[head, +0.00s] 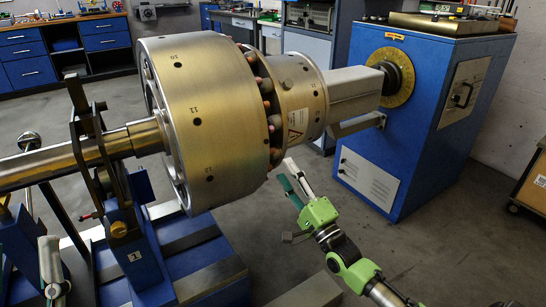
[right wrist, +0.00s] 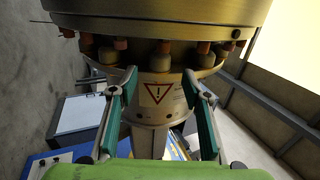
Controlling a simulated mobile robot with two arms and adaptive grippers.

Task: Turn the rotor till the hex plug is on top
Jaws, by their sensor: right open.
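The rotor (head: 215,115) is a large brass-coloured drum with numbered dark holes around its rim; 10, 11 and 12 seem readable. A ring of brown-tipped bolts lines its right edge. My right gripper (head: 285,171) is open and empty, below and right of the drum. In the right wrist view the rotor's bolt ring (right wrist: 158,52) fills the top, and the open fingers (right wrist: 160,76) appear either side of the warning label (right wrist: 157,94). Contact is not clear. A pale part at lower left may be my left gripper (head: 50,262).
A steel shaft (head: 35,167) runs left from the rotor through a blue stand (head: 125,250). A blue drive cabinet (head: 425,125) with a yellow dial (head: 397,88) stands at right. Floor is clear right of my right arm. Blue drawers (head: 30,60) stand far back.

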